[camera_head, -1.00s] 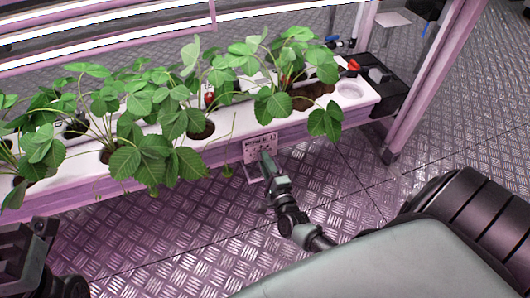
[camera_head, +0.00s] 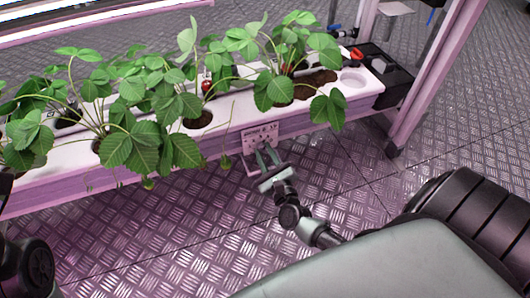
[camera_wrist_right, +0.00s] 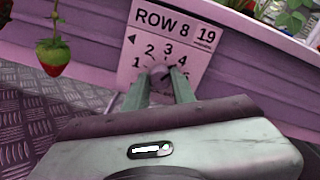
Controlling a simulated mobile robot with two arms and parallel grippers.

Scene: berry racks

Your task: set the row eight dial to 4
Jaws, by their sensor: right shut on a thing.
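The row eight dial (camera_wrist_right: 161,73) is a small dark knob on a pale plate (camera_wrist_right: 190,22) that reads "ROW 8" and "19", with numbers around the knob; 1, 2, 3 and 4 are readable. In the head view the plate (camera_head: 262,132) is on the front of the white planter. My right gripper (camera_wrist_right: 160,82) has its two fingers on either side of the knob and is shut on it; it also shows in the head view (camera_head: 267,157). The fingers hide part of the knob and lower numbers, so its setting is unclear. My left gripper is not in view.
The planter (camera_head: 190,155) holds several leafy strawberry plants. A strawberry (camera_wrist_right: 53,56) hangs left of the plate in the wrist view. A pink post (camera_head: 432,85) and black box (camera_head: 385,75) stand at the right. The metal floor (camera_head: 180,245) in front is clear.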

